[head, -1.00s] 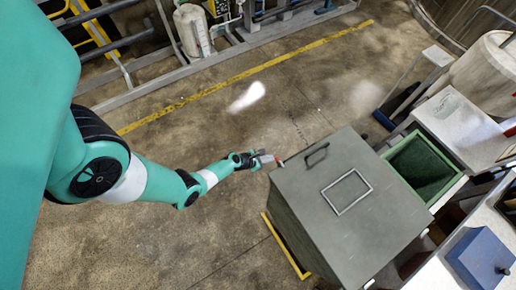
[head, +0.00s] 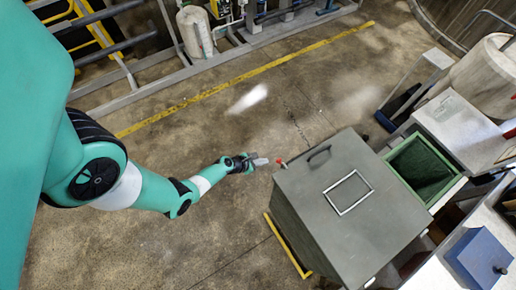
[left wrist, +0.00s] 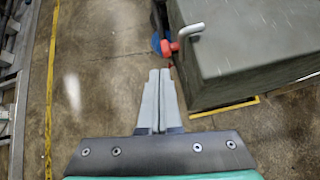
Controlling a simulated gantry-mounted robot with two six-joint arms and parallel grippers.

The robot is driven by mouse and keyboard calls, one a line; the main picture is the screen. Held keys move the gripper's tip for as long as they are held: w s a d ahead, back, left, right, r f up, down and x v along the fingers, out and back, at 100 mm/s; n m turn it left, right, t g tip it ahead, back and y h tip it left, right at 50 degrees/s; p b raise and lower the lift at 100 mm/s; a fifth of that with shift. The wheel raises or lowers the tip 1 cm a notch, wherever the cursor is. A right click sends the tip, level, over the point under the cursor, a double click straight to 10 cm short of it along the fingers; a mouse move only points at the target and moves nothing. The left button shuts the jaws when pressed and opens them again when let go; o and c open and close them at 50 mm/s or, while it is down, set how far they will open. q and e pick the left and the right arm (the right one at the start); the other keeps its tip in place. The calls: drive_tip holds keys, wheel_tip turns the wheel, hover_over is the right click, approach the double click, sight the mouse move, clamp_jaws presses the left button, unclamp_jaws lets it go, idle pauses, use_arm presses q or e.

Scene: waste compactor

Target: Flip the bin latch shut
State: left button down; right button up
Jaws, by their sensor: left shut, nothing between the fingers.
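The bin (head: 374,241) is a grey box with a closed lid (head: 317,194), right of centre in the head view. The latch (head: 283,166) shows as a small red piece at the bin's left corner. My right gripper is not in view.
A green-lined open container (head: 424,168) stands right of the bin. A blue box (head: 480,257) sits on a light surface at lower right. The floor left of the bin is clear.

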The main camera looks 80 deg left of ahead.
use_arm(q)
wheel_tip(320, 180, up, 8)
drive_tip(key=p, duration=0.2)
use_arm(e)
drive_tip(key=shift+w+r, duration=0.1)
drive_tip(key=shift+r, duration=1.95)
use_arm(q)
drive_tip(key=shift+a, duration=0.1)
